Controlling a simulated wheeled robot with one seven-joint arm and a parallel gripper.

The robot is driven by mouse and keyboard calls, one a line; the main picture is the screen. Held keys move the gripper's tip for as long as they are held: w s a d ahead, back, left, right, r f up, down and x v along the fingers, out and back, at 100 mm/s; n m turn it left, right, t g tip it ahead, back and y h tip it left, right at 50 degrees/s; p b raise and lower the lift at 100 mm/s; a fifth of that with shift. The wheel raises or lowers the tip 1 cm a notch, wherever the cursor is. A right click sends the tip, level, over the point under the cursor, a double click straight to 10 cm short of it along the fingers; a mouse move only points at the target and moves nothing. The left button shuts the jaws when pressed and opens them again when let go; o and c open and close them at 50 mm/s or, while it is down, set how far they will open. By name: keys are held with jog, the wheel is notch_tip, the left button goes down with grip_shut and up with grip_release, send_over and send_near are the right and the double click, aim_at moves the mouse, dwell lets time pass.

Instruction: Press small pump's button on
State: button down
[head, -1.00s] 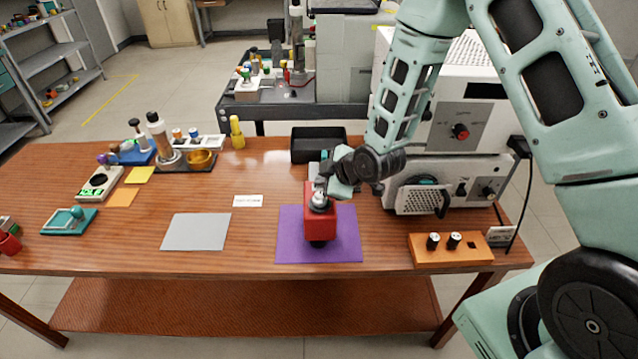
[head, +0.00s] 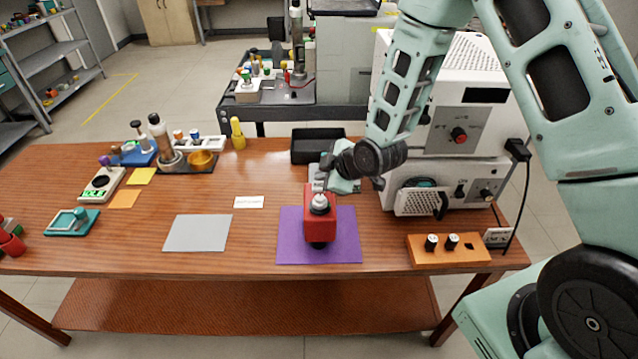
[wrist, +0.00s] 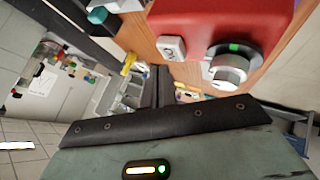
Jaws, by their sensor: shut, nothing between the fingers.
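A red device (head: 320,228), which appears to be the small pump, stands on the purple mat (head: 347,240). Its silver round top (head: 319,204) faces up. In the wrist view its red body (wrist: 220,20) fills the upper right. A pale switch or button (wrist: 171,48) sits beside a silver round part (wrist: 230,70) with a green mark (wrist: 233,47). My gripper (head: 325,178) is just behind and above the red device. Its dark fingers show in the wrist view (wrist: 156,82), shut and empty, pointing past the red body. I cannot tell whether they touch it.
A black tray (head: 318,146) lies behind the gripper. At right stand a white machine with a dial (head: 450,187) and an orange block (head: 448,252) with black-capped vials. A grey mat (head: 197,233) is at left. The wood table (head: 255,185) is clear between the mats.

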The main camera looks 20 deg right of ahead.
jog(key=shift+r+p, duration=1.65)
jog(key=shift+r, duration=0.9)
jog(key=s+a+r+m+g+h, duration=0.1)
jog(key=s+r, duration=0.4)
jog(key=s, duration=0.5)
jog(key=s+a+r+m+g+h, duration=0.1)
jog(key=s+a+r+m+g, duration=0.2)
jog(key=s, duration=0.8)
jog(key=s+a+r+m+g+h, duration=0.1)
jog(key=s+a+r+m+g, duration=0.1)
jog(key=s+r, duration=0.5)
jog(key=s+a+g, duration=0.1)
jog(key=s+g, duration=0.1)
jog(key=s, duration=0.2)
jog(key=shift+s, duration=0.25)
